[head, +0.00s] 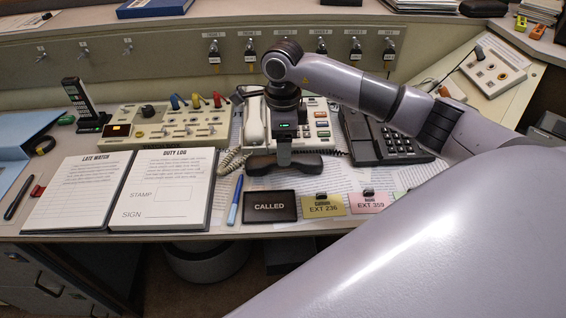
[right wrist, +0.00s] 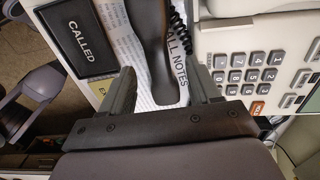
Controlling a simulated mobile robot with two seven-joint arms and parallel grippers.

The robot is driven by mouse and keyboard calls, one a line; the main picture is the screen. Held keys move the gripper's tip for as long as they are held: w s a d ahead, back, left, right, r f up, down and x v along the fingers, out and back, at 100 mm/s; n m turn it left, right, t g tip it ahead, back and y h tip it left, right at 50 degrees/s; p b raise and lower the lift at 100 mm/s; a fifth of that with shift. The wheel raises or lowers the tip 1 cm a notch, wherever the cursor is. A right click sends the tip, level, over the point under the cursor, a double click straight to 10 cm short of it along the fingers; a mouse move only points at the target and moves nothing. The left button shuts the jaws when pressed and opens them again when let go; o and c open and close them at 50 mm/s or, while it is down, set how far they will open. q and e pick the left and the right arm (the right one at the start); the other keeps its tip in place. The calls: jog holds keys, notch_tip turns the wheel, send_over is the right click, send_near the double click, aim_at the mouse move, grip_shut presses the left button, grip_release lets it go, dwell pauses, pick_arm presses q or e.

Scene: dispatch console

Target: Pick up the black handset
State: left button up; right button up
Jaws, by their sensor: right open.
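The black handset (head: 262,165) lies across printed papers in front of the white desk phone (head: 318,125), with a black coiled cord near its right end. My right gripper (head: 284,158) points down over its middle and hides part of it in the head view. In the right wrist view the handset (right wrist: 153,40) runs between the two open fingers of the gripper (right wrist: 163,90), one on each side. A gap shows beside it, and I cannot tell whether either finger touches it. My left gripper is not in view.
A CALLED plate (head: 270,206) and a yellow EXT 236 card (head: 323,205) lie in front of the handset. A blue pen (head: 236,200) and the duty log (head: 165,187) are to the left. A white handset (head: 254,122) and a black phone (head: 395,142) stand behind.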

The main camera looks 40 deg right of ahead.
jog(key=f, duration=0.3)
jog(key=shift+s+f, duration=0.2)
jog(key=shift+f, duration=0.6)
grip_shut()
jog(key=shift+r, duration=0.1)
